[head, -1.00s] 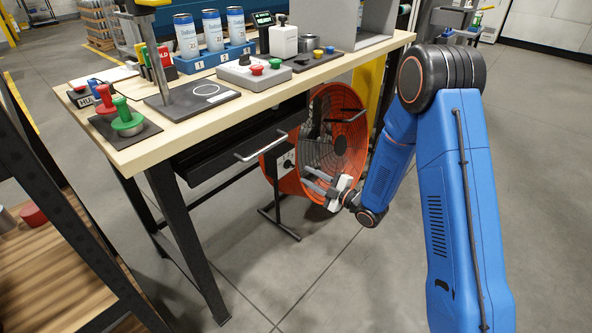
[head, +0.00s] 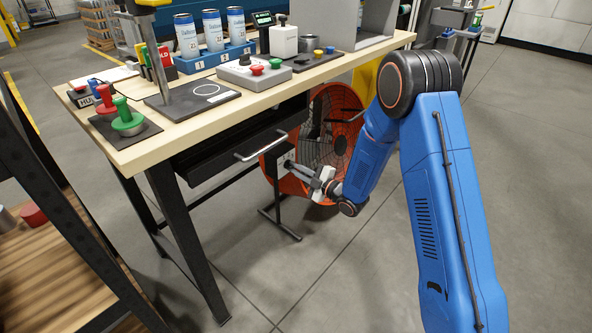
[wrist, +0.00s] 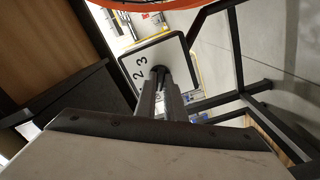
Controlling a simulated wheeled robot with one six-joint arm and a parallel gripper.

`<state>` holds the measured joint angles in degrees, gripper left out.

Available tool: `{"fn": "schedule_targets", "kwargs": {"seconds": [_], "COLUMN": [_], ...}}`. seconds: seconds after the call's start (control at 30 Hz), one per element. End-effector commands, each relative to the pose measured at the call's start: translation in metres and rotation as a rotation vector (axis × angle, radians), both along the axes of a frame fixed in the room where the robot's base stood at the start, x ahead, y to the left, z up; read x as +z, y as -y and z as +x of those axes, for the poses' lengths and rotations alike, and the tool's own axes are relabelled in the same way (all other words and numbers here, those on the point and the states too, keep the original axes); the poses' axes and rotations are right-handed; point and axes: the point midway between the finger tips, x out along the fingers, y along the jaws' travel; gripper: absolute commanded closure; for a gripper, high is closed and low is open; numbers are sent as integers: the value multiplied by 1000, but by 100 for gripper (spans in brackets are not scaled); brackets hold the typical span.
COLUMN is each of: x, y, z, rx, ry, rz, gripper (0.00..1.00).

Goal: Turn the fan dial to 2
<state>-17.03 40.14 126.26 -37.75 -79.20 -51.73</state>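The orange drum fan (head: 325,112) stands on the floor under the workbench. Its pale control panel (wrist: 172,52) shows the printed numbers 2 and 3 in the wrist view. The black fan dial (wrist: 159,71) sits on this panel, partly hidden by the fingertips; its pointer direction cannot be made out. My gripper (head: 292,164) reaches in from the right at the panel. In the wrist view the fingers (wrist: 160,82) are close together, with the dial between their tips, and look shut on it.
The workbench (head: 300,82) stands above and left of my gripper, with a drawer handle (head: 262,147) sticking out near the fan. The fan's dark stand (head: 280,222) rests on the floor below. Open floor (head: 350,280) lies in front.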

Motion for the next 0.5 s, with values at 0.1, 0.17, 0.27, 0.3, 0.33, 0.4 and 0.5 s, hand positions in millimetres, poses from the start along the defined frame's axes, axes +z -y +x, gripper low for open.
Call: {"fn": "schedule_targets", "kwargs": {"seconds": [0.1, 0.17, 0.27, 0.3, 0.33, 0.4, 0.5], "x": [0, 0, 0, 0, 0, -1, -1], "y": [0, 0, 0, 0, 0, 0, 0], "z": [0, 0, 0, 0, 0, 0, -1], "rx": [1, 1, 1, 1, 1, 1, 0], "ry": [-1, -1, -7, -12, -17, -34, -72], "rz": [-1, 0, 4, 8, 12, 24, 51], "gripper": [100, 100, 100, 100, 100, 100, 100]}}
